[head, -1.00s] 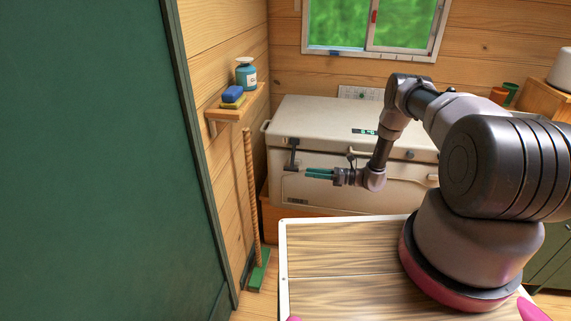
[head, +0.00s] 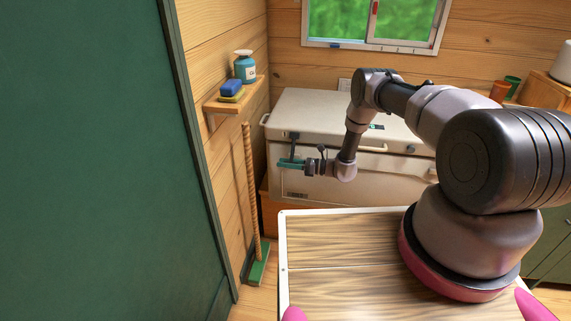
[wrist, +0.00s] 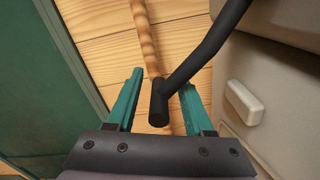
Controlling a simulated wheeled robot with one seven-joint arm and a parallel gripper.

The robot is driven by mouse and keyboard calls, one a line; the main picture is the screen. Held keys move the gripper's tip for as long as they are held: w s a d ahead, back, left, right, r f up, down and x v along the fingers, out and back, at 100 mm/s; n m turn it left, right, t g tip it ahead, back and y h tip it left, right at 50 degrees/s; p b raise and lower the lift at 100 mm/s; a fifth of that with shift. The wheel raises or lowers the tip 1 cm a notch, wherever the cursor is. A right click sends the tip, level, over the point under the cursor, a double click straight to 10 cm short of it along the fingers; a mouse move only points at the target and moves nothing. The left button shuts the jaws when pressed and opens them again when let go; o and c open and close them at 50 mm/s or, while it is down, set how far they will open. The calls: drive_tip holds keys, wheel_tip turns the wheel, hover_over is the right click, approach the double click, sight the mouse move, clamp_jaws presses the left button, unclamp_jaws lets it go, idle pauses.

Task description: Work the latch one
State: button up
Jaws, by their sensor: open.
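A dark latch (head: 294,142) hangs at the left of the pale chest's (head: 320,187) front, just below the lid. My gripper (head: 283,163), with teal fingers, is at the lower end of this latch. In the wrist view the latch shows as a black bar (wrist: 205,55) coming down from the upper right. Its blunt end lies between the two open fingers of my gripper (wrist: 160,84). The fingers stand apart on either side of the bar; whether one touches it, I cannot tell.
A wood-topped table (head: 340,245) stands in front of the chest. A green panel (head: 85,160) fills the left.

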clamp_jaws()
idle(1.4)
